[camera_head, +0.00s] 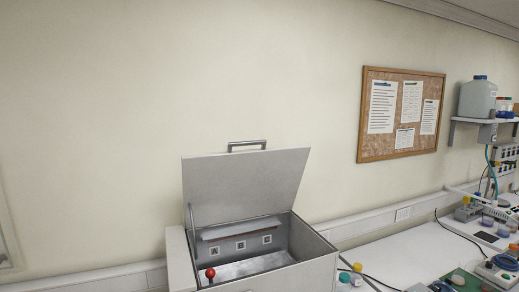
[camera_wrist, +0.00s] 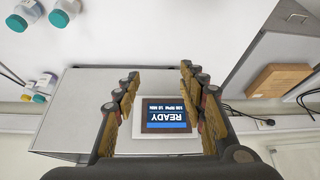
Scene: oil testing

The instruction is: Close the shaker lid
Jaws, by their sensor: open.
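The shaker (camera_head: 318,262) is a grey box low in the middle of the head view. Its lid (camera_head: 250,180) stands raised and leans back, with a handle (camera_head: 247,144) at its top edge. The open inside shows A, B and C labels on the back wall. A red knob (camera_head: 210,273) stands at the front left. My gripper (camera_wrist: 160,72) shows only in the wrist view, open, with nothing between its fingers.
A bench (camera_head: 405,262) with lab equipment runs along the right. A shelf (camera_head: 483,120) holds a large container (camera_head: 478,97). A cork board (camera_head: 401,114) hangs on the wall. The wrist view shows several bottles at left and a brown block (camera_wrist: 279,90) at right.

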